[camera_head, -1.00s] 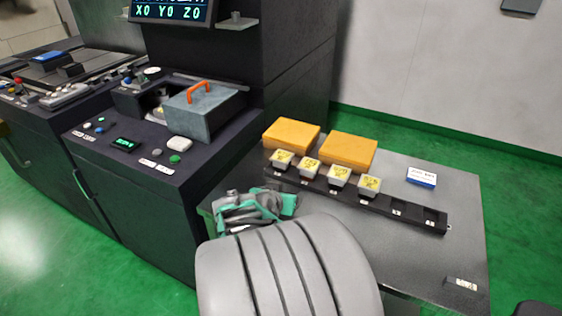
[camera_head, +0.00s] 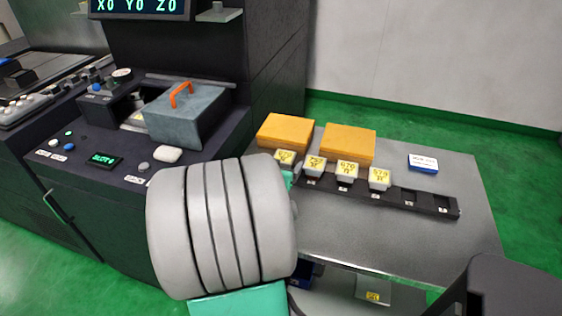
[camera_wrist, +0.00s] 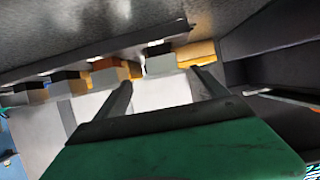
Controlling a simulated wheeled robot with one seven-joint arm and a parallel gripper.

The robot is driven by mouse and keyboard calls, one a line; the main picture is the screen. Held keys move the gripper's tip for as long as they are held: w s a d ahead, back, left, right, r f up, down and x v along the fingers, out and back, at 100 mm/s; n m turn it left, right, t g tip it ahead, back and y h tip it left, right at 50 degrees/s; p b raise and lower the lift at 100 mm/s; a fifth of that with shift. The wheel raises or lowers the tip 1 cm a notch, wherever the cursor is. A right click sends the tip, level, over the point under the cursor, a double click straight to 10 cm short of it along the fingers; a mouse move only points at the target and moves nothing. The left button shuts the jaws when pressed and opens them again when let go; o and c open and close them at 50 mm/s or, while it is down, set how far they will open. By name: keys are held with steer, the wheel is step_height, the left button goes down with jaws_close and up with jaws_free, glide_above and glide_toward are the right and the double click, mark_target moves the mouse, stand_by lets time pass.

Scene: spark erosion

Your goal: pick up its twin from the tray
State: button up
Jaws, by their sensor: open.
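The black slotted tray (camera_head: 425,202) lies on the grey table and holds several pale blocks with yellow labels: a leftmost block (camera_head: 285,157), a second block (camera_head: 315,165), a third block (camera_head: 347,170) and a fourth block (camera_head: 380,178). The label print is too small to read surely. The two right slots are empty. In the wrist view, which shows the scene upside down, my gripper (camera_wrist: 163,90) is open and empty. One grey block (camera_wrist: 160,64) appears between and beyond its fingertips; I cannot tell which block it is.
Two orange boxes, a left one (camera_head: 285,131) and a right one (camera_head: 348,142), stand behind the tray. A small blue-and-white box (camera_head: 423,163) lies at the table's back right. The dark machine with a grey orange-handled box (camera_head: 186,114) stands left. The table's front right is bare.

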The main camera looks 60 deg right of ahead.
mark_target(283, 159)
steer(key=x, duration=0.5)
steer(key=shift+w+r, duration=0.1)
steer(key=shift+w, duration=0.2)
steer(key=shift+c, duration=0.4)
steer(key=shift+r, duration=0.1)
jaws_close()
